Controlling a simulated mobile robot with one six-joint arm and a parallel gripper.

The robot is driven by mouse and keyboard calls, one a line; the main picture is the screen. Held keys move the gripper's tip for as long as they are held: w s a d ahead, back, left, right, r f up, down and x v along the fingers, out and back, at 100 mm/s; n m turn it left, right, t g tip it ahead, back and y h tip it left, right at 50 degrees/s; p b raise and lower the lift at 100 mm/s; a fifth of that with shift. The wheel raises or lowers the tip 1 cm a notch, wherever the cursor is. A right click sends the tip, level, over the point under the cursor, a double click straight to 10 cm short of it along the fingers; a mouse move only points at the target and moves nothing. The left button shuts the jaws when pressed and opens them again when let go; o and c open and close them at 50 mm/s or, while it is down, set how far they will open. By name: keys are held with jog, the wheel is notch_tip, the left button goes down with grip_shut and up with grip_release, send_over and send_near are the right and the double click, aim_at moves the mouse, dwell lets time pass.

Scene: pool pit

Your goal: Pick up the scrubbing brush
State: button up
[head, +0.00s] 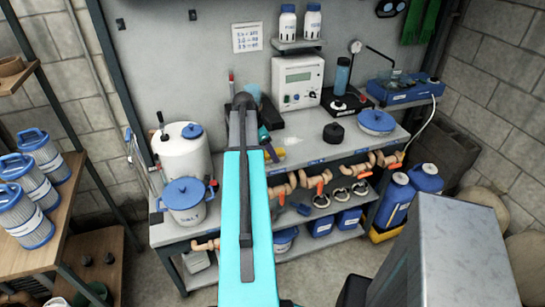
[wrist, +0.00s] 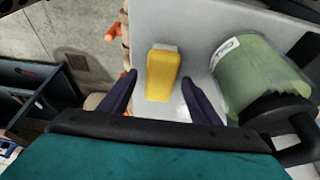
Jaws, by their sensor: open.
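A yellow block-like thing with a pale grey far end (wrist: 162,76) lies on the light grey bench top in the wrist view. It looks like the scrubbing brush, but no bristles show. My gripper (wrist: 160,80) is open, with one dark finger on each side of the yellow thing. A gap shows on both sides, so it is not gripped. How high the fingers are above the bench is hard to tell. In the head view my arm covers this spot, and I cannot make out the yellow thing there.
A green cylinder with a white label (wrist: 255,75) stands close to the right finger. The bench (head: 312,148) also holds a white lidded pot (head: 185,205), a white meter (head: 298,82), a black round thing (head: 333,133) and a blue-lidded tub (head: 376,122). Pipes and valves (head: 318,181) sit below its front edge.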

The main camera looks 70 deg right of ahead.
jog(key=shift+f, duration=0.1)
dwell(0.4)
jog(key=c, duration=1.2)
jog(key=shift+o, duration=0.2)
jog(key=shift+r+b, duration=0.7)
jog(key=shift+r, duration=1.1)
jog(key=s+a+r+b, duration=0.2)
jog(key=a+b, duration=0.2)
jog(key=a, duration=1.1)
jog(key=shift+s+a, duration=0.2)
jog(key=shift+a, duration=0.2)
